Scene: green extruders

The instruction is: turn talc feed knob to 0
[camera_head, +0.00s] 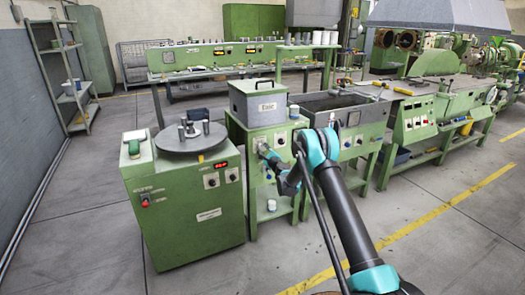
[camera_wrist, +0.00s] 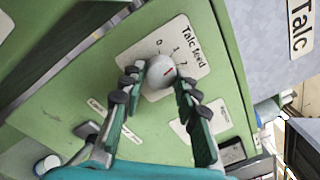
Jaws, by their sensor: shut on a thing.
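The talc feed knob (camera_wrist: 159,72) is a round pale knob on a white plate (camera_wrist: 188,44) lettered "Talc feed", with 0, 1 and 2 around its upper side. In the head view my gripper (camera_head: 266,153) is at the front of the green stand (camera_head: 250,135) below the talc box (camera_head: 259,101); the knob is hidden or too small there.
A green cabinet (camera_head: 190,215) with a round turntable (camera_head: 188,137) stands close to the left. A trough (camera_head: 343,105) and a control panel (camera_head: 415,120) are to the right. A small white-topped jar (camera_head: 271,205) sits on the lower shelf. The floor in front is clear.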

